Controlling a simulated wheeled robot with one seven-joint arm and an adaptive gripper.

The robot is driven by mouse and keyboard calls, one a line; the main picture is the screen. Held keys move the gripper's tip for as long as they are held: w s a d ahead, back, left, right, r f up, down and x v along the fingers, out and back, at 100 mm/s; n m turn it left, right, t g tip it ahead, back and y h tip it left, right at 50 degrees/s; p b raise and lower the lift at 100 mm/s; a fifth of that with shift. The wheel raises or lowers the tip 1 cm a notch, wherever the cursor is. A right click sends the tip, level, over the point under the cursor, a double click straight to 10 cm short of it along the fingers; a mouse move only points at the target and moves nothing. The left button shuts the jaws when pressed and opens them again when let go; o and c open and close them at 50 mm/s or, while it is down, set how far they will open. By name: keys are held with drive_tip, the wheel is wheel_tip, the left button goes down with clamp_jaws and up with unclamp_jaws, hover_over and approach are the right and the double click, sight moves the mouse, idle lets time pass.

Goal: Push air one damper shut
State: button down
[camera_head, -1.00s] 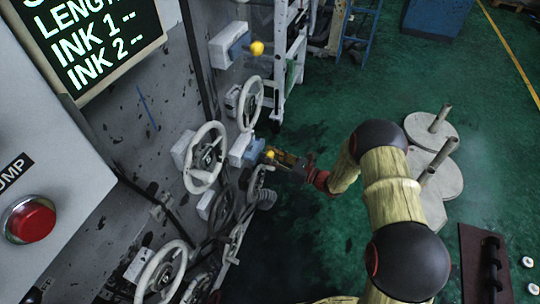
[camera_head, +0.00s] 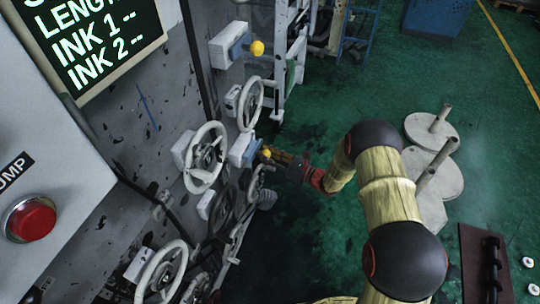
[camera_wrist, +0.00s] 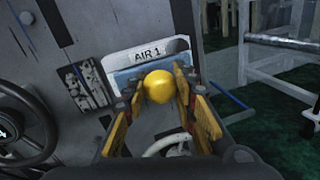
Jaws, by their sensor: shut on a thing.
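The AIR 1 damper is a blue lever body (camera_wrist: 140,78) with a yellow ball knob (camera_wrist: 159,86), under a white plate (camera_wrist: 146,54) lettered "AIR 1". In the wrist view the knob sits between the two yellow fingers of my gripper (camera_wrist: 162,93), which is shut on it. In the head view the same knob (camera_head: 266,154) stands off a blue and white box (camera_head: 243,149) on the grey wall. My gripper (camera_head: 277,156) reaches it from the right. The exact lever angle is hard to tell.
Cream handwheels (camera_head: 206,158) and pipes crowd the wall around the damper. A second yellow-knobbed lever (camera_head: 257,48) is higher up. A red button (camera_head: 31,219) is at left. Round weights (camera_head: 437,128) stand on the green floor at right.

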drive_tip(key=shift+x, duration=1.1)
drive_tip(key=c, duration=1.5)
unclamp_jaws()
drive_tip(key=shift+s, duration=0.15)
drive_tip(key=shift+o, duration=0.4)
drive_tip(key=v, duration=1.2)
